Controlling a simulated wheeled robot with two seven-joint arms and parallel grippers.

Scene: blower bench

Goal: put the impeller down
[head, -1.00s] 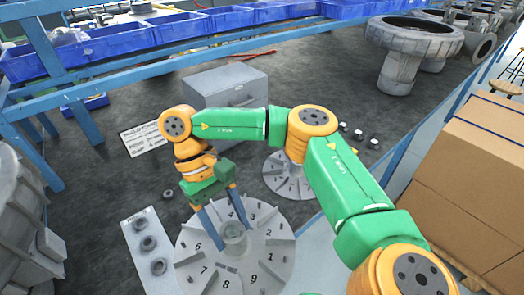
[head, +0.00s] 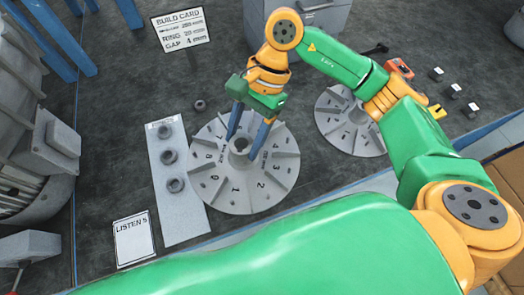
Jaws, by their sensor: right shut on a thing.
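A grey impeller (head: 232,191), a round disc with vanes, numbers and a raised central hub, lies level in the middle of the head view. My right gripper (head: 244,147) points down at it, its two blue fingers on either side of the hub and shut on it. The fingertips are partly hidden behind the hub and vanes. I cannot tell whether the impeller touches the dark bench top or is slightly above it. My left gripper is not in view.
A second finned disc (head: 351,143) lies to the right, partly behind my arm. A pale strip (head: 183,213) with several dark rings is close on the left. A grey box (head: 316,17) stands behind.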

